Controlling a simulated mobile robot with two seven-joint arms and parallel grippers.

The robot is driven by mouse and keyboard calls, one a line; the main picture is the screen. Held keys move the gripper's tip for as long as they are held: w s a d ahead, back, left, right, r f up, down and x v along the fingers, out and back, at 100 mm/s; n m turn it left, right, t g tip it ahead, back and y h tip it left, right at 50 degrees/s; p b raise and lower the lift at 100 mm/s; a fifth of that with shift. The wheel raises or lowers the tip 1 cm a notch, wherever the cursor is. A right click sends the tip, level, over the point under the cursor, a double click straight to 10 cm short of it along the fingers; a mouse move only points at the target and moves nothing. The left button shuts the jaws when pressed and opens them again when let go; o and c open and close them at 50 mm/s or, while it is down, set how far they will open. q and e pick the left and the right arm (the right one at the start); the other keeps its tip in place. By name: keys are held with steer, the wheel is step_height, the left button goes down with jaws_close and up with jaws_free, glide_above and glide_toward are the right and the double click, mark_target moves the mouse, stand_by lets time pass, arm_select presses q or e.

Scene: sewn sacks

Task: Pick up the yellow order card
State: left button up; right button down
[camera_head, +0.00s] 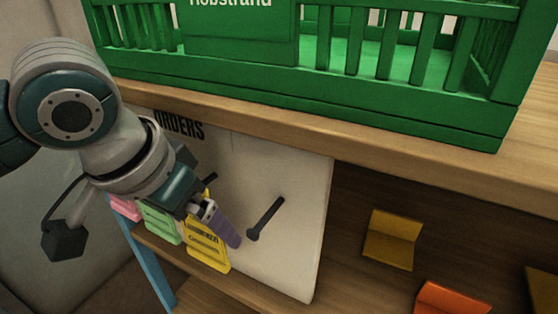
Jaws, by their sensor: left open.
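The yellow order card (208,252) hangs against the pale orders board (285,180), below the word ORDERS. My left gripper (222,222) is open and overlaps the upper part of the card in the head view. A purple piece at the gripper's end covers the card's upper right edge. I cannot tell whether the gripper touches the card. A green card (160,222) and a pink card (126,207) show to the left of the yellow one, partly behind my arm. My right gripper is out of view.
A dark peg (265,218) sticks out of the board to the right of the gripper. A green slatted crate (300,85) stands on the wooden shelf (300,131) above. Yellow (391,240) and orange (450,300) pieces sit at the lower right.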

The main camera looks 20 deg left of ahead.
arm_select(q)
steer(key=shift+f, duration=0.25)
steer(key=shift+c, duration=0.4)
steer(key=c, duration=0.9)
steer(key=shift+w+r, duration=0.1)
